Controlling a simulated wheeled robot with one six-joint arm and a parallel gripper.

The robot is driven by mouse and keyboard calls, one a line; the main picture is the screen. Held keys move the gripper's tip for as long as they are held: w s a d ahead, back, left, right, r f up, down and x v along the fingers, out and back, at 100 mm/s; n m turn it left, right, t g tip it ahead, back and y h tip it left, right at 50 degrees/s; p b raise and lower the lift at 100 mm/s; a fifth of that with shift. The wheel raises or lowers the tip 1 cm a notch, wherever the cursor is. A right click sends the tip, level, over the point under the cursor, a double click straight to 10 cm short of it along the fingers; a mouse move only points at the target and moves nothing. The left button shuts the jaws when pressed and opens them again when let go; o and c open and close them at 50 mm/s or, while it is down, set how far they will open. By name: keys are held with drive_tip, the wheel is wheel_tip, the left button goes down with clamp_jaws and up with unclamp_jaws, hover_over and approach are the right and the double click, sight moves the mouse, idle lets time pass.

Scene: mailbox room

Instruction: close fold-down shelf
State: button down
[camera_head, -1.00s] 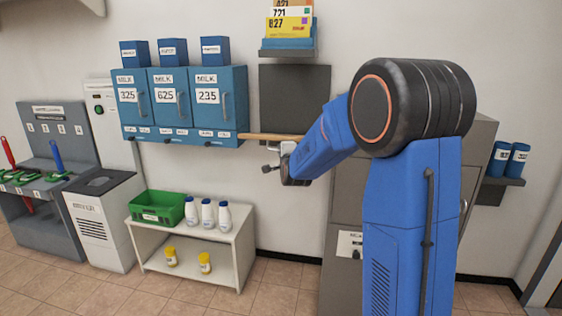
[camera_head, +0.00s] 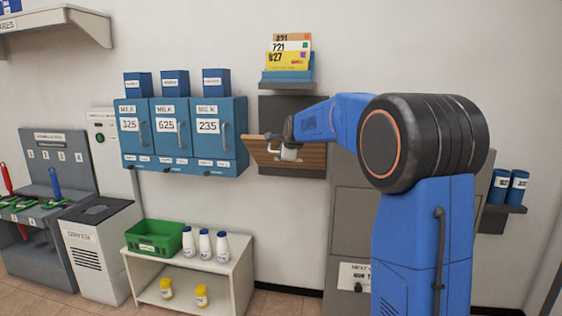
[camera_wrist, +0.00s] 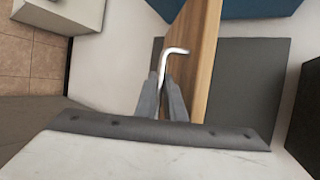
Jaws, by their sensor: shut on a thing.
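The fold-down shelf (camera_head: 300,160) is a wooden board on a dark wall panel (camera_head: 285,103). It is tilted, with its slatted face toward the head camera. In the wrist view the board (camera_wrist: 200,62) runs from the top middle downward, edge-on. A white bent handle (camera_wrist: 172,52) sticks out from it. My gripper (camera_head: 289,147) is at the board's front face, with its fingers (camera_wrist: 160,98) closed around the handle's straight part.
Blue milk cabinets (camera_head: 180,135) are just left of the shelf. A blue holder (camera_head: 288,82) with cards is above the panel. A white rack (camera_head: 190,270) with a green crate (camera_head: 155,237) and bottles stands below left. A grey cabinet (camera_head: 345,215) stands right, partly behind my arm.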

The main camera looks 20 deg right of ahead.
drive_tip(key=w+d+r, duration=0.6)
drive_tip(key=w+r, duration=0.3)
drive_tip(key=r, duration=0.2)
drive_tip(key=shift+d, duration=0.4)
drive_tip(key=shift+w, duration=0.15)
drive_tip(key=c, duration=2.2)
unclamp_jaws()
drive_tip(key=shift+o, duration=0.4)
drive_tip(key=shift+d, duration=0.1)
drive_tip(key=shift+r, duration=0.1)
drive_tip(key=a+v, duration=0.1)
drive_tip(key=v, duration=1.6)
